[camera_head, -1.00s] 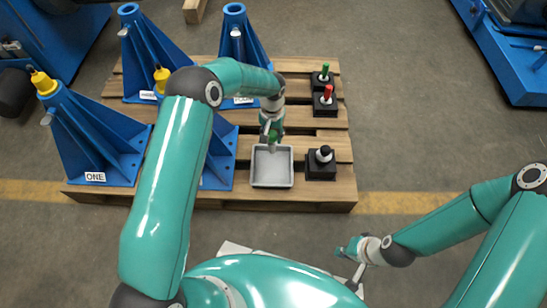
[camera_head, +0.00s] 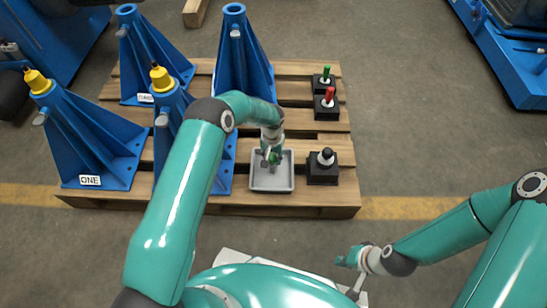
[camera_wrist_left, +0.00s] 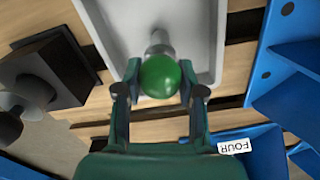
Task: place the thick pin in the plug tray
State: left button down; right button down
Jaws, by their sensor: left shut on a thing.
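The grey plug tray (camera_head: 257,185) lies on the wooden pallet; its pale inside and rim also show in the wrist view (camera_wrist_left: 212,40). My left gripper (camera_head: 271,158) is over the tray. Its fingers (camera_wrist_left: 158,95) are shut on a pin with a round green head (camera_wrist_left: 162,76), which I take for the thick pin. The pin's grey shaft (camera_wrist_left: 158,44) points into the tray; I cannot tell whether its tip touches the tray floor. My right gripper (camera_head: 349,260) hangs low in front of the pallet, apart from the tray; its jaw opening is unclear.
A black block with a black-topped pin (camera_head: 324,168) stands just right of the tray. Blocks with a red-topped pin (camera_head: 327,103) and a green-topped pin (camera_head: 324,80) stand behind it. Blue stands (camera_head: 95,150) crowd the pallet's left, two with yellow caps (camera_head: 161,78).

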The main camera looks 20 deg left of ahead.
pick_arm(q)
jog(key=shift+f, duration=0.1)
jog(key=c, duration=0.7)
grip_release()
